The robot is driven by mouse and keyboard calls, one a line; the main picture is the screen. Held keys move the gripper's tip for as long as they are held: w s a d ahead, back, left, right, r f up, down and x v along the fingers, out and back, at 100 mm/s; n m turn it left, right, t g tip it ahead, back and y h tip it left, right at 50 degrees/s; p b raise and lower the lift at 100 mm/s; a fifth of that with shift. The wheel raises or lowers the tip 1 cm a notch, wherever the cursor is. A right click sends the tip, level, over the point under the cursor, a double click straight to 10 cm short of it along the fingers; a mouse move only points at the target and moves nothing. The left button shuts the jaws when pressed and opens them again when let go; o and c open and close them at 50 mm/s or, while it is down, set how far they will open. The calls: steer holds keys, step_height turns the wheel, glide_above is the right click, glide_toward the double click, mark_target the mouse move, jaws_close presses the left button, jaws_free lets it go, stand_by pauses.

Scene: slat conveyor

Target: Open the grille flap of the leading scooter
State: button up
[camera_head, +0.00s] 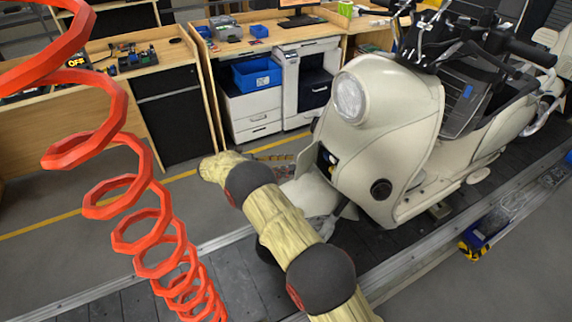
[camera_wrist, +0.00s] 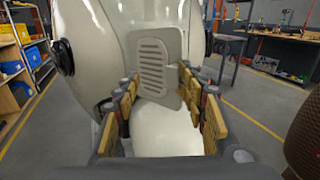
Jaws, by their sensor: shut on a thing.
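The leading scooter (camera_head: 390,130) is cream and stands on the slat conveyor with its round headlight facing left. In the wrist view its front (camera_wrist: 100,50) fills the upper middle. The grille flap (camera_wrist: 153,62), a cream panel with horizontal slots, sits between the fingers of my gripper (camera_wrist: 157,82). The fingers are shut on the flap, one at each side. In the head view the flap (camera_head: 307,160) stands out from the scooter front, beside a dark opening (camera_head: 326,161). My gripper is partly hidden there behind my arm.
A red coiled hose (camera_head: 125,105) hangs at the left. Behind the conveyor (camera_head: 236,275) stand wooden benches, a printer (camera_head: 308,85) and a blue bin (camera_head: 257,73). Another scooter (camera_head: 548,85) is behind the first. The floor beyond the conveyor is clear.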

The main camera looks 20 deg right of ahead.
step_height(320, 180, up, 10)
stand_by(0.4)
steer(key=shift+c, duration=0.2)
